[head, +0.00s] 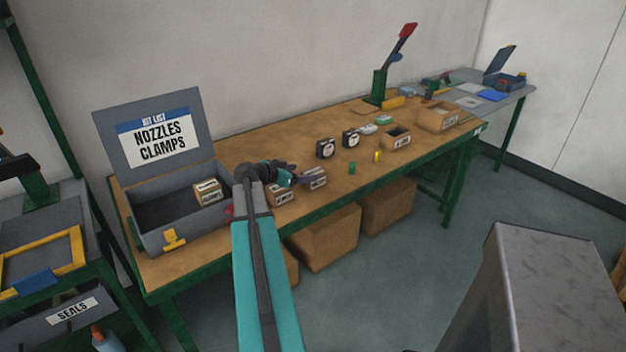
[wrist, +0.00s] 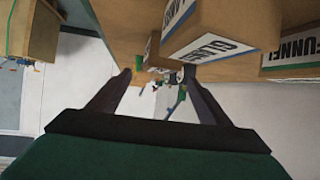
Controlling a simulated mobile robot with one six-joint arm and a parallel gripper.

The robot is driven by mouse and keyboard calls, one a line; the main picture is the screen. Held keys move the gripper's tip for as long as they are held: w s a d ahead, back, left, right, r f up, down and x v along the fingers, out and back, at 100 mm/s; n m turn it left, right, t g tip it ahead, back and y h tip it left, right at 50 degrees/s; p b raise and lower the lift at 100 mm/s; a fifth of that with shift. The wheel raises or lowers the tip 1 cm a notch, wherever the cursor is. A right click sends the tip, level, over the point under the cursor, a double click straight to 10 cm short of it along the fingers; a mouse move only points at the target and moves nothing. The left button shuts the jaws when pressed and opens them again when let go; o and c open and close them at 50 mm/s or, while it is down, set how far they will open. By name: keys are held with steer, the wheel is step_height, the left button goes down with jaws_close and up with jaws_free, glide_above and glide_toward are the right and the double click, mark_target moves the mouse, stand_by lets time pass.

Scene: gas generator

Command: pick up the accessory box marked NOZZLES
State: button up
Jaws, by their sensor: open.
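I cannot make out a box marked NOZZLES; the word shows only on the kit list in the lid of the grey kit box (head: 180,235). One small labelled box (head: 208,191) sits inside the kit box, its print too small to read. Two similar boxes stand on the bench by my gripper (head: 291,176): one at its near side (head: 281,195) and one just right (head: 315,179). In the wrist view my gripper (wrist: 158,75) is open with no box between its fingers. A box whose label begins GLOV (wrist: 222,35) is close beyond the right finger; another reads FUNNEL (wrist: 300,48).
The wooden bench (head: 240,150) carries two black-and-white items (head: 326,148), small green and yellow pieces, and open cartons (head: 438,117) farther right. A green press with a red handle (head: 380,85) stands behind. Cartons (head: 325,240) sit below the bench. A SEALS drawer (head: 72,312) is at left.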

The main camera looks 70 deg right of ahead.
mark_target(312, 172)
steer(key=shift+d, duration=0.1)
steer(key=p+x, duration=0.2)
steer(key=x, duration=0.2)
steer(key=shift+d, duration=0.1)
steer(key=shift+s+d+f, duration=0.2)
steer(key=shift+d+f, duration=0.05)
steer(key=shift+d, duration=0.05)
steer(key=c, duration=1.3)
